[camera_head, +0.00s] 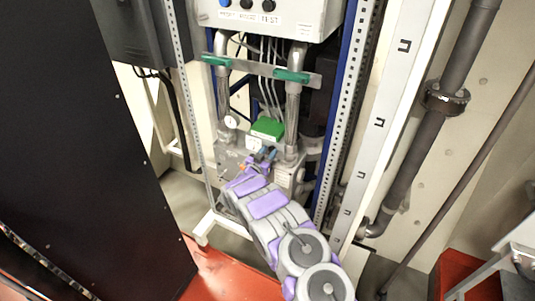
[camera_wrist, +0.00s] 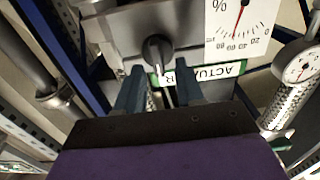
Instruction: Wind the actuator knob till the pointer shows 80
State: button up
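The actuator knob (camera_wrist: 157,50) is black and round with a light pointer mark, on a grey panel in the wrist view. Beside it on the right is a white percent dial (camera_wrist: 262,12), seen upside down, with a red needle (camera_wrist: 238,20). The needle points roughly toward the 60 mark; the exact reading is too small to tell. My gripper (camera_wrist: 159,68) is open, with its two dark fingers apart and the knob ahead of the gap between their tips. In the head view, my gripper (camera_head: 264,157) is at the panel; the knob is hard to make out there.
A green-and-white label (camera_wrist: 205,74) lies beside the fingers. A round gauge (camera_wrist: 301,66) stands at the right of the wrist view. In the head view, a green box (camera_head: 268,128) and pipes with green handles (camera_head: 291,76) sit close above my gripper. A black cabinet (camera_head: 75,150) stands left.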

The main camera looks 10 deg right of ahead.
jog(key=shift+c, duration=1)
jog(key=shift+a, duration=0.15)
grip_shut()
jog(key=m+p, duration=0.2)
jog(key=shift+s+r+m, duration=0.1)
jog(key=shift+s+m, duration=0.05)
jog(key=shift+m, duration=0.25)
jog(key=shift+s+d+f+m+p, duration=0.1)
jog(key=shift+d+m+p, duration=0.1)
jog(key=shift+m+p, duration=0.65)
jog(key=shift+s+d+f+m+p, duration=0.1)
jog(key=shift+d+m+p, duration=0.15)
jog(key=shift+m, duration=1.1)
jog(key=shift+o, duration=1)
grip_release()
